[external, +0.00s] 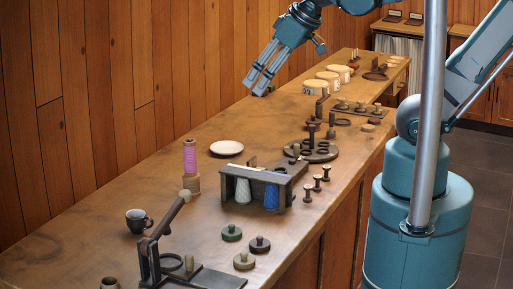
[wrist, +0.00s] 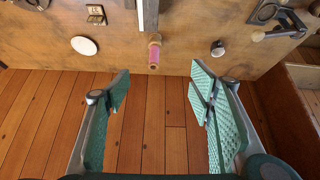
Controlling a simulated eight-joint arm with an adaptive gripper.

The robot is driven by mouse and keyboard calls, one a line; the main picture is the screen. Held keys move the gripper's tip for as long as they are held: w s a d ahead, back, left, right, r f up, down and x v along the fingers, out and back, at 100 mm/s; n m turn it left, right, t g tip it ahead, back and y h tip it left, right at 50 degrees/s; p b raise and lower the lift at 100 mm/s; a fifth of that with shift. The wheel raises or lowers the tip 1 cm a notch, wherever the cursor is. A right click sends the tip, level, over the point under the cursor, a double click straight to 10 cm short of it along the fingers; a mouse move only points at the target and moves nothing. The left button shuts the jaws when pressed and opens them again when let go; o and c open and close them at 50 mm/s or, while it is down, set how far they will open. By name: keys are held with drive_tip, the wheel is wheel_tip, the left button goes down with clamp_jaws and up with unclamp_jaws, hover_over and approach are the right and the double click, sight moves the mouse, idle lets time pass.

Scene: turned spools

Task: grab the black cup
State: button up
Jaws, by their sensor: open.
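The black cup (external: 138,220) stands upright on the wooden bench at the near left, with its handle showing at the side. In the wrist view a small dark cup shape (wrist: 217,48) lies right of the pink spool, beyond the fingertips. My gripper (external: 256,86) is in the air over the far left part of the bench, well away from the cup. In the wrist view its fingers (wrist: 158,80) are spread apart with nothing between them.
The pink spool (external: 190,158) stands behind the cup. A dark lever stand (external: 150,258) is close to the cup's right. A white plate (external: 227,147) and a dark rack (external: 262,175) with white and blue cones are farther along.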

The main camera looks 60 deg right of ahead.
drive_tip(key=w+a+f+n+g+b, duration=0.1)
drive_tip(key=w+a+f+n+g, duration=0.15)
drive_tip(key=w+a, duration=0.55)
drive_tip(key=n+g+b, duration=0.3)
drive_tip(key=n+g, duration=0.1)
hover_over(137, 214)
drive_tip(key=s+a, duration=0.2)
wheel_tip(137, 214, down, 24)
drive_tip(key=shift+w+f, duration=0.15)
drive_tip(key=shift+w, duration=0.05)
drive_tip(key=shift+f, duration=1.3)
drive_tip(key=shift+f, duration=2.6)
